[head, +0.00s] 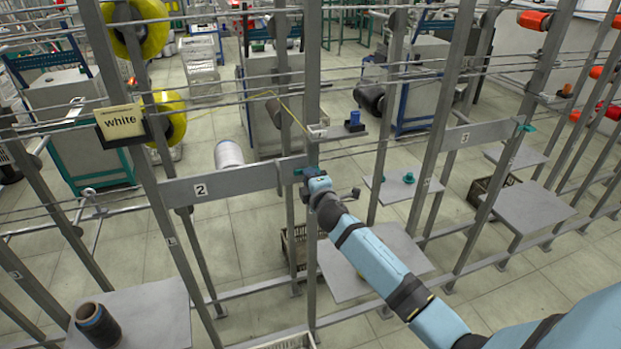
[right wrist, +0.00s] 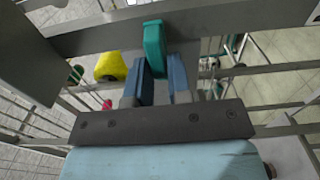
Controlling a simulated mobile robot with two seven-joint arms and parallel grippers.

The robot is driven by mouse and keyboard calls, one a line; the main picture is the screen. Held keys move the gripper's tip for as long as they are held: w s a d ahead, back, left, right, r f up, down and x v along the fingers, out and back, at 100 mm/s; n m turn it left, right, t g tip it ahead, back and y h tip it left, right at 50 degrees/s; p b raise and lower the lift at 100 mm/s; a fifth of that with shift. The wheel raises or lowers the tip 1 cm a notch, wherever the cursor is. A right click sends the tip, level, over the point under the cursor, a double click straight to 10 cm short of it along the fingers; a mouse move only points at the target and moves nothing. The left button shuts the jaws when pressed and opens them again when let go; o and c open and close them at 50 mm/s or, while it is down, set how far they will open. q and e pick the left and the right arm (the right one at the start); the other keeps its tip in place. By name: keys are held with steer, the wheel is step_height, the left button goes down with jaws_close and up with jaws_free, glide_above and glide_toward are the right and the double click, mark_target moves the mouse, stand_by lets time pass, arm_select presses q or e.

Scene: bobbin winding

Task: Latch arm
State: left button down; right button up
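The teal latch arm (right wrist: 153,45) sticks up at the grey number 2 crossbar in the right wrist view. In the head view the latch, small and partly covered, sits at the right end of the number 2 plate (head: 235,182). My right gripper (right wrist: 160,82) is at this latch; its blue fingers stand close together, one on each side of the teal piece, with only a narrow gap. It looks shut on the latch arm, and in the head view the gripper (head: 314,178) is against the post. My left gripper is not in view.
Another teal latch (head: 524,127) sits at the number 3 plate (head: 480,136). Steel posts and thin rails surround my arm. A sign reading "white" (head: 121,122), yellow spools (head: 168,112) and a dark bobbin (head: 97,325) are at the left. A grey shelf (head: 375,262) lies below my arm.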

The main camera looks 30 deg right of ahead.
steer(key=o, duration=0.3)
steer(key=b+v, duration=0.2)
steer(key=v, duration=1.1)
steer(key=shift+s, duration=0.4)
steer(key=shift+f, duration=0.1)
steer(key=s+a+f+m+g+y+p, duration=0.1)
steer(key=s+a+f+m+g+y, duration=0.2)
steer(key=s+a+f+m, duration=0.3)
steer(key=s+a+f+m+g+y+p, duration=0.1)
steer(key=s+a+f+m+g+y, duration=0.2)
steer(key=s+a+f, duration=0.9)
steer(key=s+f+m+y, duration=0.1)
steer(key=s+f+m, duration=0.1)
steer(key=s, duration=0.4)
steer(key=shift+s+f+m+y, duration=0.2)
steer(key=shift+f+m+y, duration=0.1)
steer(key=shift+m, duration=0.4)
